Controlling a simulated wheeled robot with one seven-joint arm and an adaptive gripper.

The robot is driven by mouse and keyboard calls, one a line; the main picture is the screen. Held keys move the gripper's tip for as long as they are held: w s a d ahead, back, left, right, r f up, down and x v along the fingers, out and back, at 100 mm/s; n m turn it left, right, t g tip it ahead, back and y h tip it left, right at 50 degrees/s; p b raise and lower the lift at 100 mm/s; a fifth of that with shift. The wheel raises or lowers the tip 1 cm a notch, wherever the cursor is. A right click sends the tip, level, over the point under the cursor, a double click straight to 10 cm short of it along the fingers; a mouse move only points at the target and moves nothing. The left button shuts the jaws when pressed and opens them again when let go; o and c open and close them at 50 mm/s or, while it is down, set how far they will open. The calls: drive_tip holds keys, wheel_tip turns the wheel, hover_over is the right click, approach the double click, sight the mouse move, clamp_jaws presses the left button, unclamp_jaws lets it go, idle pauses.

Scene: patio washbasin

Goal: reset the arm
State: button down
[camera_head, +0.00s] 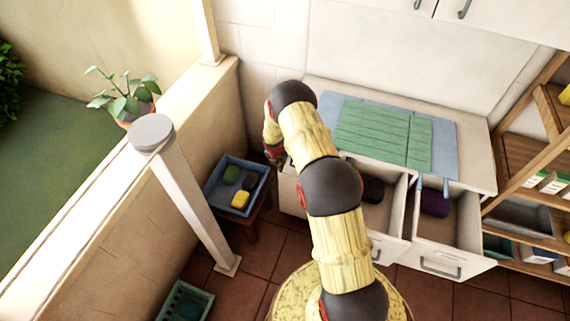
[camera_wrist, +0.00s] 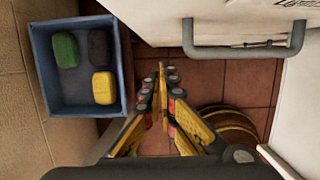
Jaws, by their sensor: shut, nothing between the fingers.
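My gripper (camera_wrist: 163,84) points down in the wrist view, with its fingers together and nothing between them. It is over the tiled floor, right of the blue tray and below a drawer handle. In the head view my arm reaches up from the bottom and bends at the top left of the counter. The gripper is mostly hidden there behind the arm, near the blue tray.
The blue tray (camera_head: 210,201) on a small stool holds green, dark and yellow blocks. Two drawers (camera_head: 440,258) stand open, with dark and purple things inside. A counter (camera_head: 470,172) bears a green slatted mat (camera_head: 375,131). Shelves (camera_head: 530,205) stand right; a teal crate (camera_head: 172,285) lies on the floor.

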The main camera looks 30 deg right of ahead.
drive_tip(key=w+p+v, duration=0.1)
drive_tip(key=v, duration=0.8)
drive_tip(key=shift+s+d, duration=0.15)
drive_tip(key=shift+s, duration=0.05)
drive_tip(key=shift+r, duration=0.1)
drive_tip(key=s+a+r+m+g, duration=0.2)
drive_tip(key=s+a+m+g, duration=0.1)
drive_tip(key=s+m, duration=0.85)
drive_tip(key=s+a+r+m+t+b, duration=0.2)
drive_tip(key=s+a+r+m, duration=0.2)
drive_tip(key=r, duration=0.8)
drive_tip(key=s+a+r+m+t+y+b, duration=0.1)
drive_tip(key=s+a+r+m+t+b, duration=0.1)
drive_tip(key=s+a+r+m, duration=0.3)
drive_tip(key=s+a+r+m+t+y+b, duration=0.1)
drive_tip(key=s+a+r+m+t+b, duration=0.2)
drive_tip(key=s+a+r, duration=0.6)
drive_tip(key=s+r+m, duration=0.1)
drive_tip(key=s+r, duration=0.2)
drive_tip(key=r, duration=0.2)
drive_tip(key=s+r+m+b, duration=0.1)
drive_tip(key=s+r, duration=0.2)
drive_tip(key=r, duration=0.3)
drive_tip(key=shift+s+r, duration=0.3)
